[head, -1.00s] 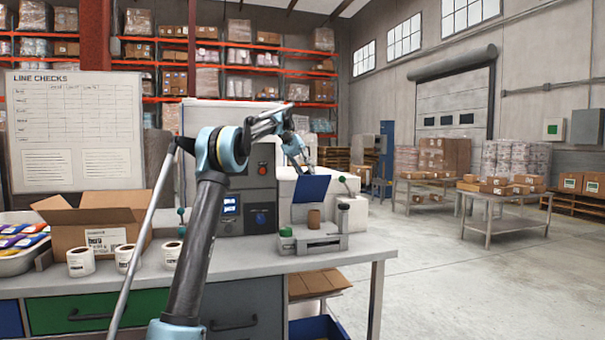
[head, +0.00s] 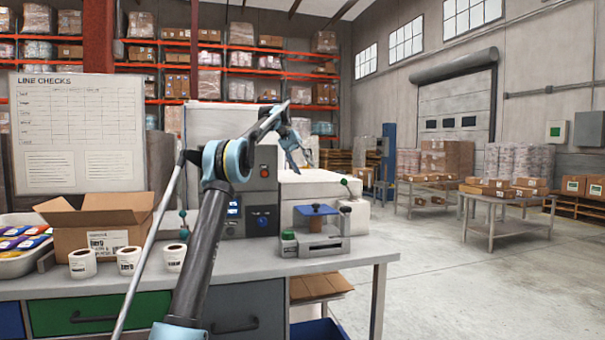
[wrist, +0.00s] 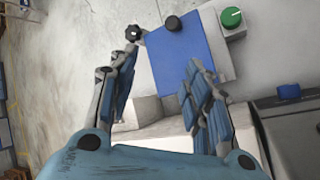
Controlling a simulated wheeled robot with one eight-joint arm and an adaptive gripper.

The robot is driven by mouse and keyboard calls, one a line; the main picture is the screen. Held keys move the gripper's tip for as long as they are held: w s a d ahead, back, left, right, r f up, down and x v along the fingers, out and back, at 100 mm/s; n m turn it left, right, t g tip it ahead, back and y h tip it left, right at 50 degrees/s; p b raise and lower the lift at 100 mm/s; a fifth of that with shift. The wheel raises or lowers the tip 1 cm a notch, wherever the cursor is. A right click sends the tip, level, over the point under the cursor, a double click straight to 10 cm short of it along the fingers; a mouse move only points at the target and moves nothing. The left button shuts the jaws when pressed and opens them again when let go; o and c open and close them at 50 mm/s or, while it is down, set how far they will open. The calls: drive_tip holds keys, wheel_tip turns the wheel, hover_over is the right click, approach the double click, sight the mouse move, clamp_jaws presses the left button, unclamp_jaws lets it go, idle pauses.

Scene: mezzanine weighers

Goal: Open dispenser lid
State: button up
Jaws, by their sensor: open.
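The dispenser (head: 322,245) is a grey unit near the right end of the bench. Its flat blue lid (head: 317,210) lies about level above a brown cylinder (head: 317,224). The lid also fills the upper middle of the wrist view (wrist: 190,50), with a small dark knob (wrist: 173,23) near its far edge. My gripper (head: 299,158) is open and empty, above and behind the lid. In the wrist view my fingers (wrist: 162,62) are spread, the right one overlapping the lid in the picture. Contact with the lid cannot be told.
A green button (wrist: 231,17) and a black star knob (wrist: 133,32) flank the lid. A grey control box (head: 262,190) stands left of the dispenser. Label rolls (head: 128,261) and an open carton (head: 97,230) sit further left.

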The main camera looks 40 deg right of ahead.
drive_tip(key=shift+v, duration=1.5)
